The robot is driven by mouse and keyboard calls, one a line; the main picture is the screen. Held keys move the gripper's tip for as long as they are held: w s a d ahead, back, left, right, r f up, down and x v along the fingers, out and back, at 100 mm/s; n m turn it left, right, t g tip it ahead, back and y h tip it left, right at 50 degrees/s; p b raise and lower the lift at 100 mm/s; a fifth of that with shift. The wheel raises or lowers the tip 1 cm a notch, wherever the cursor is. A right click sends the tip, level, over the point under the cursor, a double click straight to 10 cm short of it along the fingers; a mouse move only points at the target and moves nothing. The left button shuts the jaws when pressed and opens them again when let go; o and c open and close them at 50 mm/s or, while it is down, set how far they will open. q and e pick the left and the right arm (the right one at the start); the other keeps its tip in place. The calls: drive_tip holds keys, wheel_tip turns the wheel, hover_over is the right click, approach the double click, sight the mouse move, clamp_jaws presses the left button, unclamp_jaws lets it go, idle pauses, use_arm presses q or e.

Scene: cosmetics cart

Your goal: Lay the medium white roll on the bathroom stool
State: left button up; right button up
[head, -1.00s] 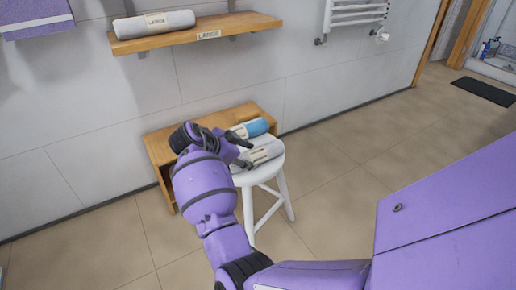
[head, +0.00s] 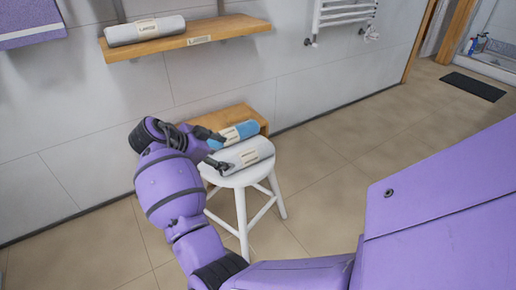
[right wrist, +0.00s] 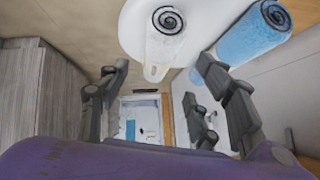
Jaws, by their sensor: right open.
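The white roll (head: 240,155), grey-white with a pale label, lies on its side on the white round stool (head: 234,178). In the right wrist view the roll's spiral end (right wrist: 168,20) faces the camera, on the stool's seat (right wrist: 132,32). My right gripper (head: 214,150) is open at the roll's left end, its fingers apart. In the right wrist view the open fingers (right wrist: 157,75) have no roll between them; the roll lies beyond the tips. My left gripper is out of view.
A blue roll (head: 238,132) lies on the low wooden bench (head: 248,115) behind the stool, close to the white roll. A wall shelf (head: 240,28) above holds a large grey roll (head: 145,31). The floor right of the stool is clear.

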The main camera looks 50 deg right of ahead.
drive_tip(key=shift+p+v, duration=0.3)
drive_tip(key=shift+v, duration=1.45)
